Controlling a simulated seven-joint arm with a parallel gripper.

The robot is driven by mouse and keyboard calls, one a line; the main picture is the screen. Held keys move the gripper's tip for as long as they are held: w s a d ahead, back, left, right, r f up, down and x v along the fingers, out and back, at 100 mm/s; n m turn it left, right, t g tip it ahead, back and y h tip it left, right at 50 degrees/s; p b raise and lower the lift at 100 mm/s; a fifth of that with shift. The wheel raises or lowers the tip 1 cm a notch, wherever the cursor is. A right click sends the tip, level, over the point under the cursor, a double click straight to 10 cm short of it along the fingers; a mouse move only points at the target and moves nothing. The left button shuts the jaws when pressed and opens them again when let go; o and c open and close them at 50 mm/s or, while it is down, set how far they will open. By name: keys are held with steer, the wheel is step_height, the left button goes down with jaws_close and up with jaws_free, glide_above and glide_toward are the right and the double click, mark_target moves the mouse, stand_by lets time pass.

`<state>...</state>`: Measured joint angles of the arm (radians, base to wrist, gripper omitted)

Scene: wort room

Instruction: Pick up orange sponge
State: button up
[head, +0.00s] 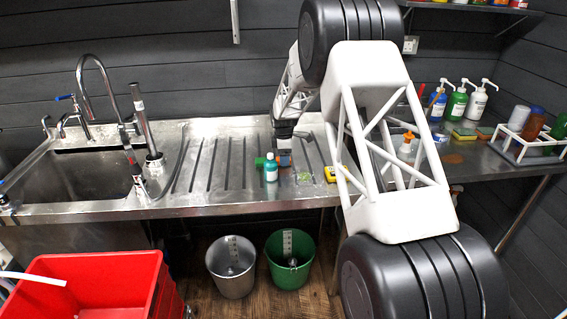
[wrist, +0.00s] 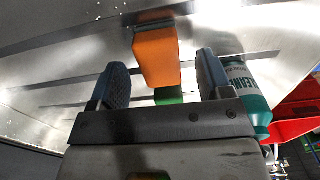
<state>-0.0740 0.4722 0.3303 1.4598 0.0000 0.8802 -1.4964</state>
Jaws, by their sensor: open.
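The orange sponge (wrist: 155,57) is a block in the middle of the wrist view, between and just beyond the finger pads of my open gripper (wrist: 160,76). No finger is seen closed on it. A green piece (wrist: 168,96) shows at its lower end; I cannot tell whether it is part of the sponge. In the head view my gripper (head: 284,152) is low over the ribbed steel drainboard, and the sponge is mostly hidden there by the fingers.
A teal bottle (head: 271,171) with a white label stands close beside my gripper, also in the wrist view (wrist: 246,92). A yellow sponge (head: 336,174) lies right of it. The sink (head: 75,180) is left. Pump bottles (head: 457,103) and a white rack (head: 528,146) stand right.

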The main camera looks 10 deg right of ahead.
steer(key=shift+f, duration=0.9)
steer(key=c, duration=1)
steer(key=shift+r, duration=0.15)
steer(key=shift+r, duration=1.5)
steer(key=shift+s+r, duration=0.2)
steer(key=shift+s, duration=0.05)
steer(key=s, duration=0.5)
steer(key=s+r, duration=0.1)
steer(key=s, duration=0.4)
steer(key=s+d, duration=0.1)
steer(key=s, duration=0.4)
steer(key=shift+s+d+r, duration=0.1)
steer(key=shift+s+r, duration=0.05)
steer(key=shift+s, duration=0.1)
